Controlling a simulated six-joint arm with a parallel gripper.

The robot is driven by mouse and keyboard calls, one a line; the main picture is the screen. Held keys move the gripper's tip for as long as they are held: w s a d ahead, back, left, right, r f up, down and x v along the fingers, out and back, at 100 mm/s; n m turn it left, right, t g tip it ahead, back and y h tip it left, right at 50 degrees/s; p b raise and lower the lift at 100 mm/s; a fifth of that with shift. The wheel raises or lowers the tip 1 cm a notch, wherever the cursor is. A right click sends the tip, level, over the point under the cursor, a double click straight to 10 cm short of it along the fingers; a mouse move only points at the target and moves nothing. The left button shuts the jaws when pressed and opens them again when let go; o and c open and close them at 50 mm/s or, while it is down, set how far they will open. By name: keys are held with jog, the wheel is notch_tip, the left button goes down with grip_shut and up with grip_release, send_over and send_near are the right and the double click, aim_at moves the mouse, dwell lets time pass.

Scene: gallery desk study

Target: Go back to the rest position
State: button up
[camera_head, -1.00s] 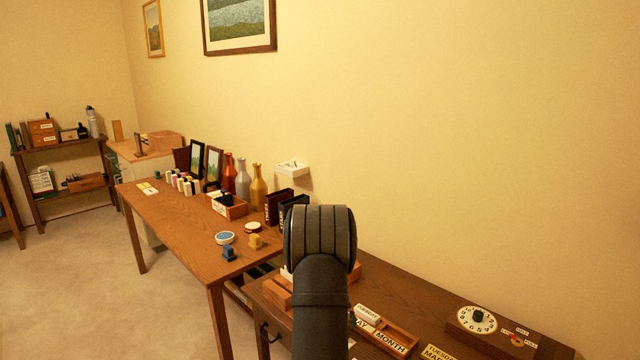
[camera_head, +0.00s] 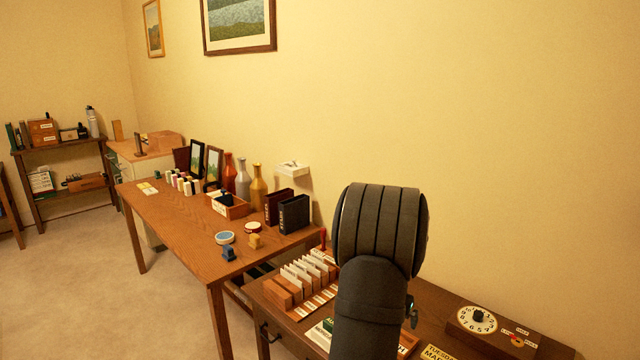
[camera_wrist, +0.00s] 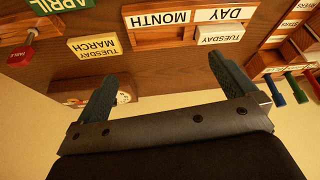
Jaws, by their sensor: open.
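My gripper (camera_wrist: 166,92) is open in the wrist view, its two dark fingers wide apart with nothing between them. It hangs over the near desk, close to the wooden day and month holder (camera_wrist: 195,36).
A dial box (camera_head: 478,320) stands at the right of the near desk. A wooden card rack (camera_head: 283,291) stands at its left. The long table (camera_head: 180,222) behind holds bottles, binders and pots. The wall at right is bare.

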jog(key=s+d, duration=0.4)
jog(key=d, duration=0.7)
jog(key=w+a+f, duration=0.4)
jog(key=w, duration=0.1)
jog(key=w+a+f, duration=0.2)
jog(key=w, duration=0.1)
jog(key=shift+w+a+f, duration=0.2)
jog(key=shift+a, duration=0.15)
jog(key=s+a+r+m+g+y, duration=0.1)
jog(key=s+r+m+g, duration=0.1)
jog(key=s+r+m, duration=0.6)
jog(key=s+a+r+m+g+y, duration=0.2)
jog(key=s+r+m, duration=0.1)
jog(key=s+m, duration=0.9)
jog(key=f, duration=0.9)
jog(key=shift+s+d+f, duration=0.1)
jog(key=shift+d+f, duration=0.1)
jog(key=shift+f, duration=0.1)
